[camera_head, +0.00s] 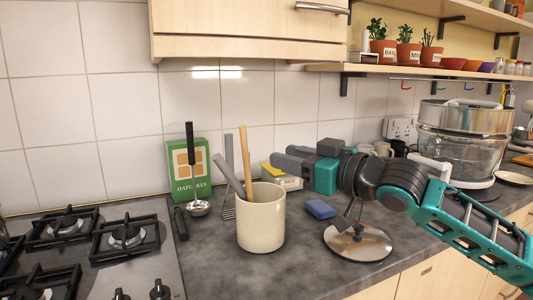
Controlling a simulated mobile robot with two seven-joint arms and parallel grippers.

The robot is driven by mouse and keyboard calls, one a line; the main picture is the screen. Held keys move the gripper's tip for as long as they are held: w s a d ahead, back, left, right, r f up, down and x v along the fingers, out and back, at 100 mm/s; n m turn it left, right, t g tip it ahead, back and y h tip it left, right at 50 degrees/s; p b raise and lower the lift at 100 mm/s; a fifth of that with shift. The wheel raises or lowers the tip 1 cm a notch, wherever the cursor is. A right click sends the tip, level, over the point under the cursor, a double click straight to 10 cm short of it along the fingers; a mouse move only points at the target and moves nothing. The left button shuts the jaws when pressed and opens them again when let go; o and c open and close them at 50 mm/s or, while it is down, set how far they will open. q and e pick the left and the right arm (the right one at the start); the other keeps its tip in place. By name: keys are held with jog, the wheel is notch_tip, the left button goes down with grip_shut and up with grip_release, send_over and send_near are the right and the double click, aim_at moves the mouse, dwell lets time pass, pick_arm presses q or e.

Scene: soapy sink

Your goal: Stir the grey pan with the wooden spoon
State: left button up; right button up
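A wooden handle (245,152), likely the wooden spoon's, stands up out of a cream utensil crock (261,226) on the dark counter. Its lower end is hidden inside the crock. A grey handle (228,176) leans out of the crock's left side. My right gripper (281,156) reaches in from the right, above and behind the crock in the picture. Its two grey fingers look apart, with nothing between them, and the wooden handle is left of the fingertips. The grey pan is not in view. My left gripper is not in view.
A glass-sided appliance (462,140) is farther right.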

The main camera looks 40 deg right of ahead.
aim_at(245, 146)
jog(key=w+p, duration=0.1)
jog(key=w, duration=0.3)
jog(key=w+a, duration=0.1)
jog(key=w, duration=0.3)
jog(key=w+a+p, duration=0.1)
jog(key=w, duration=0.3)
jog(key=shift+a+p, duration=0.1)
jog(key=shift+p, duration=0.2)
jog(key=shift+w, duration=0.15)
jog(key=shift+c, duration=0.3)
grip_shut()
jog(key=shift+c, duration=1.8)
grip_release()
grip_shut()
